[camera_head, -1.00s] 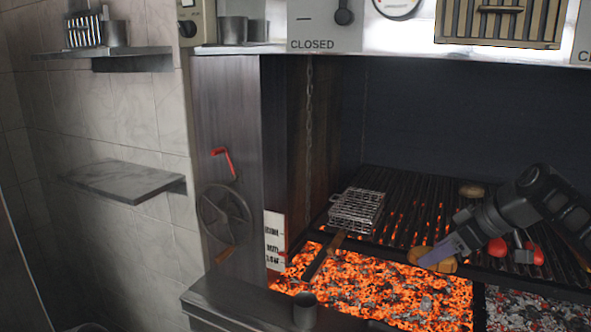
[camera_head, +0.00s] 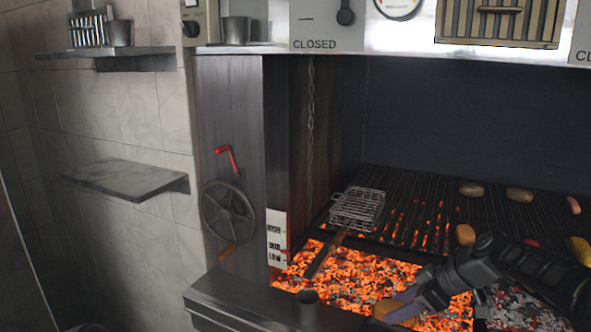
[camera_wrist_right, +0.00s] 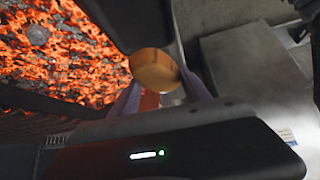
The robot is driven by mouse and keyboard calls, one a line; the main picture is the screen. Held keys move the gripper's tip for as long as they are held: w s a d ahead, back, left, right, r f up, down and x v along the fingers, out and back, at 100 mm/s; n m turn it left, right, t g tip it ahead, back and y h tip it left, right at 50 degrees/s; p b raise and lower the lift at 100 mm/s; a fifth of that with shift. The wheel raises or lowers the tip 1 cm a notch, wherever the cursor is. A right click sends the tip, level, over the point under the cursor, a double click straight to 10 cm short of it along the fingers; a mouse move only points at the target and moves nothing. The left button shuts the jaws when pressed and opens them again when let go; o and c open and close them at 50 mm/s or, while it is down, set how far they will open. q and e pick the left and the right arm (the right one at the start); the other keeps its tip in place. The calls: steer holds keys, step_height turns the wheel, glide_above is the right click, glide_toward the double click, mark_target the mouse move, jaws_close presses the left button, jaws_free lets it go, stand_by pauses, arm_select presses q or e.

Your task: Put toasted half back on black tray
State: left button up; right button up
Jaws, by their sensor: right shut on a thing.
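The toasted half (camera_head: 388,309) is a golden-brown bread piece at the bottom of the head view, in front of the glowing coals. My right gripper (camera_head: 405,303) is shut on it. In the right wrist view the toasted half (camera_wrist_right: 155,69) sits between the two fingers, with its pale orange-brown face showing. It is held clear of the grill. The black tray is not clearly seen in either view. My left gripper is not in view.
The coal bed (camera_head: 345,275) glows below the black grill grate (camera_head: 425,205). A wire basket (camera_head: 357,208) with a long handle lies on the grate. Bread pieces (camera_head: 519,194), a sausage (camera_head: 573,205) and a yellow item (camera_head: 580,249) lie to the right. A small dark cup (camera_head: 308,306) stands on the front ledge.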

steer(key=s+a+f, duration=0.3)
steer(key=s+f, duration=0.8)
steer(key=f, duration=0.1)
steer(key=shift+s+f, duration=0.25)
steer(key=shift+s, duration=0.1)
steer(key=shift+a, duration=0.1)
